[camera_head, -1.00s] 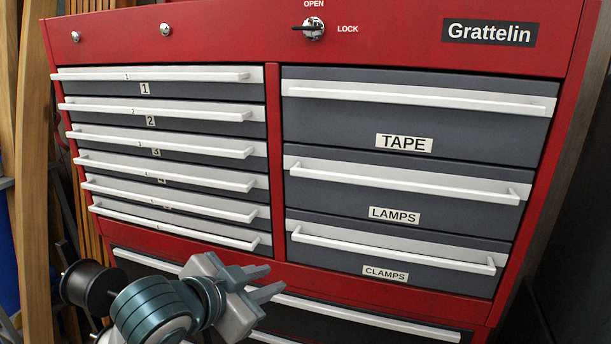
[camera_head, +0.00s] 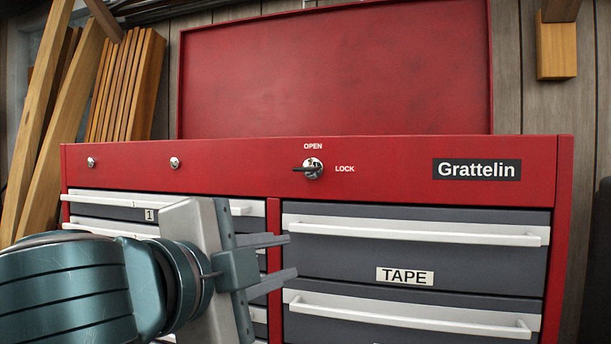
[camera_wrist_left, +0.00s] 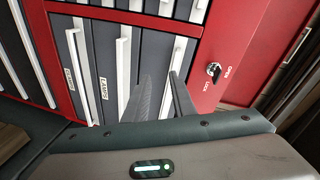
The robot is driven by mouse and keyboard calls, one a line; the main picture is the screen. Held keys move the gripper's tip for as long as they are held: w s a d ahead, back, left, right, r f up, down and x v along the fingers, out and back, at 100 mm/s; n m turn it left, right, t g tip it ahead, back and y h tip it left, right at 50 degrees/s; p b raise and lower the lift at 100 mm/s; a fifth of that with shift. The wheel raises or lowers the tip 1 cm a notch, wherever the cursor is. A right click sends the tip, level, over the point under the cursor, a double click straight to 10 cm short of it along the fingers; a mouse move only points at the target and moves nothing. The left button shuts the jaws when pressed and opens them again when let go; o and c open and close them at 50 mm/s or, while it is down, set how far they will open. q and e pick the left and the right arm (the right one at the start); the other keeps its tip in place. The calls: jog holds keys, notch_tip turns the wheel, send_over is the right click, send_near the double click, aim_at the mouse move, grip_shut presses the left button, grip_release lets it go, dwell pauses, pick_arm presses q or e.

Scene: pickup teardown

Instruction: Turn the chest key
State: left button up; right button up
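The chest key (camera_head: 308,168) sits in a round silver lock on the red top panel of the tool chest (camera_head: 380,165), between the printed words OPEN above and LOCK to the right. Its dark handle lies about level and points left. It also shows in the left wrist view (camera_wrist_left: 213,70), right of the fingers. My left gripper (camera_head: 290,257) is in front of the drawers, below and slightly left of the key. Its two fingers are apart with nothing between them, and it does not touch the key. My right gripper is not in view.
The drawers' white handles, such as the one above TAPE (camera_head: 410,231), stick out near the fingers. Two small round locks (camera_head: 174,162) are further left. The raised red lid (camera_head: 335,70) stands behind. Wooden boards (camera_head: 125,85) lean at the left. The space before the lock looks clear.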

aim_at(303, 170)
pick_arm(q)
jog(key=s+a+r+m+t+y, duration=0.1)
jog(key=s+r+m+t, duration=0.1)
jog(key=s+r, duration=0.5)
notch_tip(303, 170, up, 3)
jog(key=shift+a+r+t, duration=0.15)
jog(key=shift+a+t, duration=0.15)
jog(key=shift+a, duration=0.05)
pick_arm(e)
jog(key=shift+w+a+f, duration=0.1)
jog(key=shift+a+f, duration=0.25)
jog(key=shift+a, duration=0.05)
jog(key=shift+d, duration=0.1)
